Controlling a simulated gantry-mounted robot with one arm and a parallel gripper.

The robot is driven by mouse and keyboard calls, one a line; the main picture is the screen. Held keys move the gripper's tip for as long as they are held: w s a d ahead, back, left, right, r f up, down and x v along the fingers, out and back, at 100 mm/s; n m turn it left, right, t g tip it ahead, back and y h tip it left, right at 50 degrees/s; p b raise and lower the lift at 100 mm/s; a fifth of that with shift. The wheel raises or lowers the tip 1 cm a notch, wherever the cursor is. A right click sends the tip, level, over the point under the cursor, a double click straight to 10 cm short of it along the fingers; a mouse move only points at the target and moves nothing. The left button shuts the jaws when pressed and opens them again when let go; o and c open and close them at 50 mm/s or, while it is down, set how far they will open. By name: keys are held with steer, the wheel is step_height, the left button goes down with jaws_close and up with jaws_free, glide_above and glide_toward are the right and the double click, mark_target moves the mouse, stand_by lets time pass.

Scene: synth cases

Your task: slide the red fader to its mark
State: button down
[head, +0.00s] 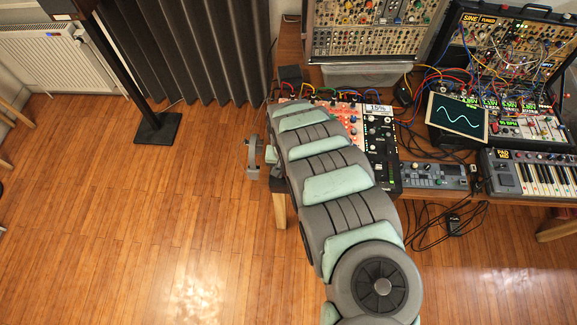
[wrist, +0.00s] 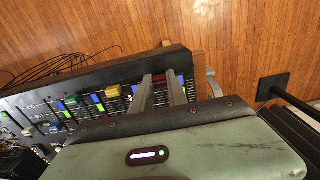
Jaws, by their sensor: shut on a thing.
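The mixer (wrist: 75,88) is a dark panel with a row of fader slots, seen at an angle in the wrist view. The red fader (wrist: 158,78) is at the right end of the row, near the panel's far edge. My gripper (wrist: 160,82) is shut on it, with one grey finger on each side; the fingers hide part of the cap and its slot. I cannot make out its mark. In the head view the mixer (head: 385,165) shows in part to the right of my arm, which hides my gripper and the red fader.
A yellow fader (wrist: 112,91) and a green fader (wrist: 72,100) sit left of the red one. A grey bracket (wrist: 213,84) stands beyond the mixer's right end. Cables, an oscilloscope screen (head: 458,115) and a keyboard (head: 540,178) crowd the right.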

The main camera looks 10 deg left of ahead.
steer(key=shift+s, duration=0.1)
steer(key=c, duration=1.3)
jaws_free()
steer(key=shift+r, duration=0.1)
step_height(320, 180, up, 11)
steer(key=shift+f+p, duration=0.2)
steer(key=shift+p, duration=1)
